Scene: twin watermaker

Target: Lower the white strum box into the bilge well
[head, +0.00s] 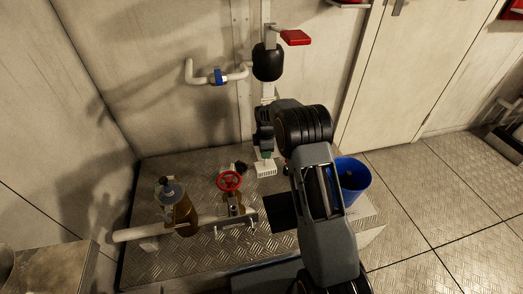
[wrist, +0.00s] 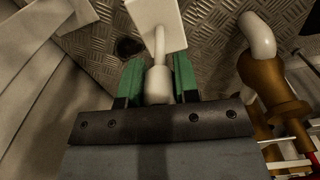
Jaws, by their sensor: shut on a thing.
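The white strum box (head: 266,169) hangs below my gripper (head: 265,153) in the head view, over or near the back part of the raised tread-plate platform. In the wrist view, the green fingers of my gripper (wrist: 158,82) are shut on the strum box's pale stem, and its white box end (wrist: 155,18) points away from me. The bilge well looks to be the dark square opening (head: 281,213) in the platform. It lies nearer the camera than the strum box, partly beside my arm. I cannot tell the box's exact height, and the well is not identifiable in the wrist view.
A red handwheel valve (head: 229,181) and a brown-bodied fitting (head: 184,214) on a white pipe (head: 142,234) stand left of the opening. A blue bucket (head: 352,176) stands to the right, partly behind my arm. A small black thing (head: 240,167) lies beside the strum box.

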